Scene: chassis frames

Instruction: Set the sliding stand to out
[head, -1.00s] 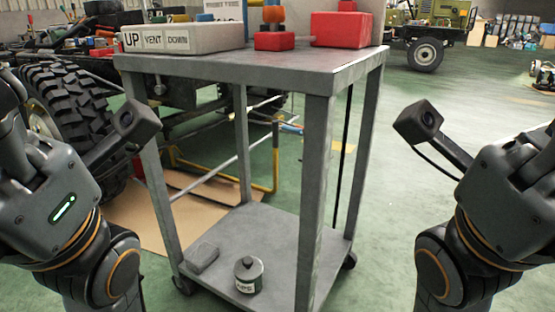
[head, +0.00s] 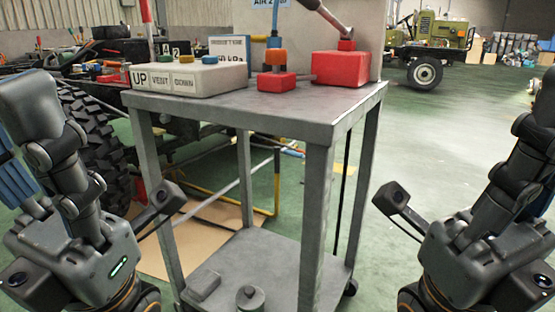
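I cannot tell which thing in view is the sliding stand. A grey cart (head: 290,112) with a lower shelf (head: 265,250) stands straight ahead. On its top are a pale box (head: 190,75) marked UP, VENT and DOWN, a small red block (head: 276,82) with an orange cap, and a larger red block (head: 340,68) with a lever rising from it. My two arms are at the left and right sides of the head view, apart from the cart. The fingers of both grippers are out of sight.
A dark tyre (head: 97,150) and vehicle frame stand behind the cart at left. A lidded pot (head: 250,299) and small grey block (head: 203,285) are on the lower shelf. A green truck (head: 430,50) stands far right. The green floor right of the cart is clear.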

